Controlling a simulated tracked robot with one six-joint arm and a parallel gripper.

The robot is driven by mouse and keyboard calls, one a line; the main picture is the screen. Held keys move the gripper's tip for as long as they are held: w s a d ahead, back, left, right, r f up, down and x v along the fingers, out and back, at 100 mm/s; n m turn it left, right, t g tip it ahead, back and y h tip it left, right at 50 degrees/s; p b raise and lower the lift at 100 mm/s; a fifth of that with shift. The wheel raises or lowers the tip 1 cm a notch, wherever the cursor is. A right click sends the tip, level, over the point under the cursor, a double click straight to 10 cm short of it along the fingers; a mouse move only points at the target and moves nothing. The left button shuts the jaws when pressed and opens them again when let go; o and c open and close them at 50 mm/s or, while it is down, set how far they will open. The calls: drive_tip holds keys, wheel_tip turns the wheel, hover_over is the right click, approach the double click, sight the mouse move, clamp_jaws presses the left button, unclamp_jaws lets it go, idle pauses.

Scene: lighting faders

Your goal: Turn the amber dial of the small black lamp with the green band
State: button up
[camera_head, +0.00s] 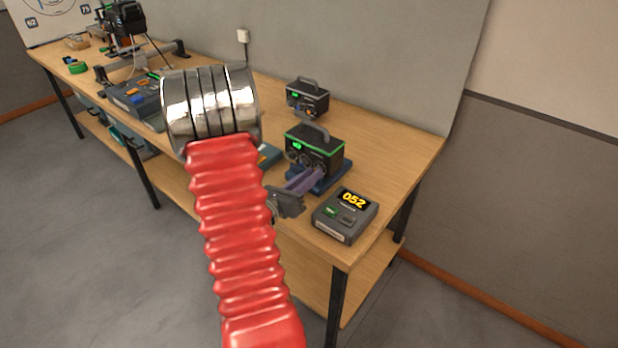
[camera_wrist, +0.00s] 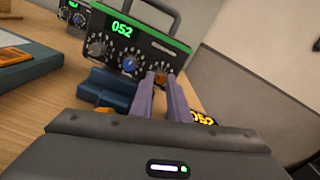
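The black lamp with the green band (camera_head: 329,147) stands near the front edge of the bench on a blue base, with a handle on top. In the wrist view, this lamp (camera_wrist: 167,41) has a green display reading 052, a grey dial at left, a blue dial (camera_wrist: 129,65) in the middle and the amber dial (camera_wrist: 160,78) at lower right. My gripper (camera_head: 317,176) reaches its purple fingers to the lamp's front. In the wrist view, the fingertips of my gripper (camera_wrist: 160,80) flank the amber dial, partly hiding it. I cannot tell whether they press on it.
A second, similar black lamp (camera_head: 307,99) stands behind, nearer the wall. A grey box with a yellow 052 readout (camera_head: 345,216) sits at right, close to my gripper. A grey console (camera_head: 135,97) and other equipment stand on the left of the bench (camera_head: 395,160).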

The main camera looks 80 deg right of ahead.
drive_tip(key=shift+w, duration=0.1)
clamp_jaws()
drive_tip(key=shift+n, duration=0.3)
drive_tip(key=shift+n, duration=1.1)
drive_tip(key=o, duration=0.6)
unclamp_jaws()
